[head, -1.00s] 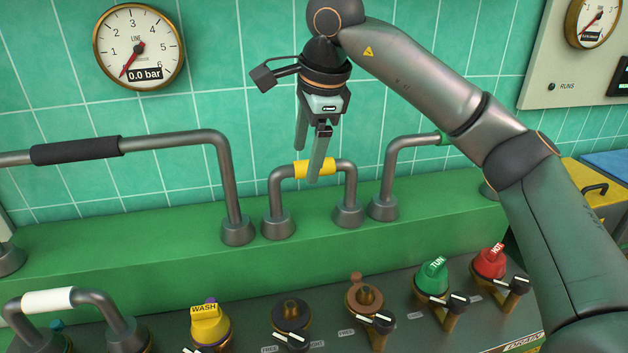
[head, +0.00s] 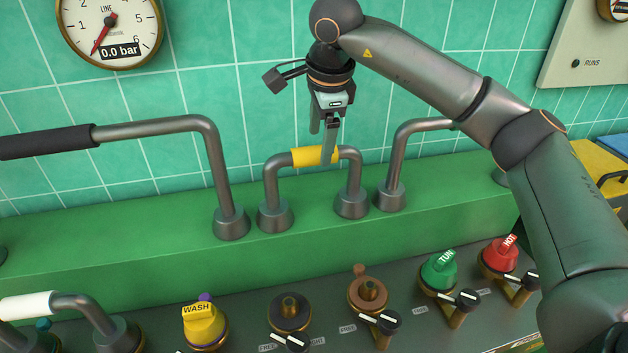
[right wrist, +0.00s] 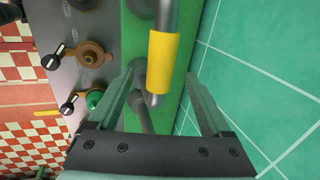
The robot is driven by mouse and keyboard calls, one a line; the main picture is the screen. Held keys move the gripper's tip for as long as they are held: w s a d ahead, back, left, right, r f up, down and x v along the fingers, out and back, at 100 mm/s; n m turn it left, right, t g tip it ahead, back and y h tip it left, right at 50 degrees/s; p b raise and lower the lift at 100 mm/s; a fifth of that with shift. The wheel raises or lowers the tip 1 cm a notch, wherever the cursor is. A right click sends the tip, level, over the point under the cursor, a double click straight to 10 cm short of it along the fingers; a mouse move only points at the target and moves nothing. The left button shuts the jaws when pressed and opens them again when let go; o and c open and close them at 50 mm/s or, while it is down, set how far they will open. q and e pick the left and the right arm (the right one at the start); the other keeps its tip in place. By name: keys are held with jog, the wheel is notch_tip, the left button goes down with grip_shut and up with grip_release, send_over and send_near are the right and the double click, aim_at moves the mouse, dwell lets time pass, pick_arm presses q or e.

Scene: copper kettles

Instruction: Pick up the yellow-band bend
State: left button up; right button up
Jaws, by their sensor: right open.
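The yellow-band bend (head: 270,185) is a grey U-shaped pipe with a yellow band (head: 315,156) on its top bar, standing on two sockets on the green ledge. My right gripper (head: 322,148) points down at the band, its near finger in front of the band's right part. The jaws are open and hold nothing. My left gripper is not in view.
A taller pipe with a black sleeve (head: 45,142) stands left of the bend, and another bent pipe (head: 396,165) stands close on its right. A green tiled wall (head: 240,60) is behind. Valves with knobs, including WASH (head: 204,320), line the front panel.

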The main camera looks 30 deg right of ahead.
aim_at(315, 149)
jog(key=x, duration=0.3)
jog(key=p+x, duration=0.1)
jog(key=x, duration=0.1)
jog(key=shift+w+a, duration=0.15)
jog(key=shift+a, duration=0.2)
grip_shut()
dwell(0.3)
jog(key=shift+r, duration=0.1)
